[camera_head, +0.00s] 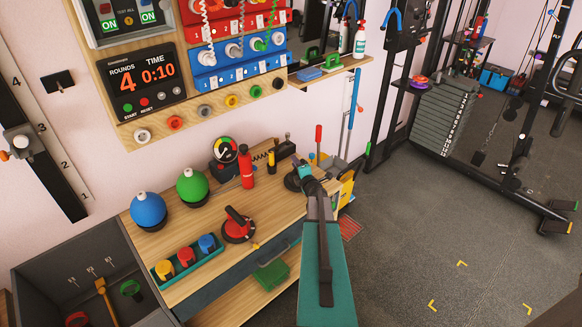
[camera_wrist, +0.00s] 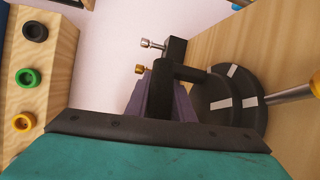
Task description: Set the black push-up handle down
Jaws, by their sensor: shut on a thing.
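My gripper (camera_wrist: 160,98) is shut, its purple fingers around a black part in the wrist view. I take this to be the black push-up handle (camera_wrist: 205,95), whose round black discs with pale strips show to the right of the fingers. The discs appear close to a wooden surface; I cannot tell whether they touch it. In the head view my gripper (camera_head: 309,178) is over the right end of the wooden workbench (camera_head: 215,262), with a black round part (camera_head: 291,182) beside it. My teal arm hides part of the bench there.
A red and black round device (camera_head: 238,226), a blue ball (camera_head: 148,210), a green ball (camera_head: 191,187) and a teal tray (camera_head: 207,265) occupy the bench. A red bottle (camera_head: 246,168) stands behind. The grey floor (camera_head: 440,230) to the right is mostly clear.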

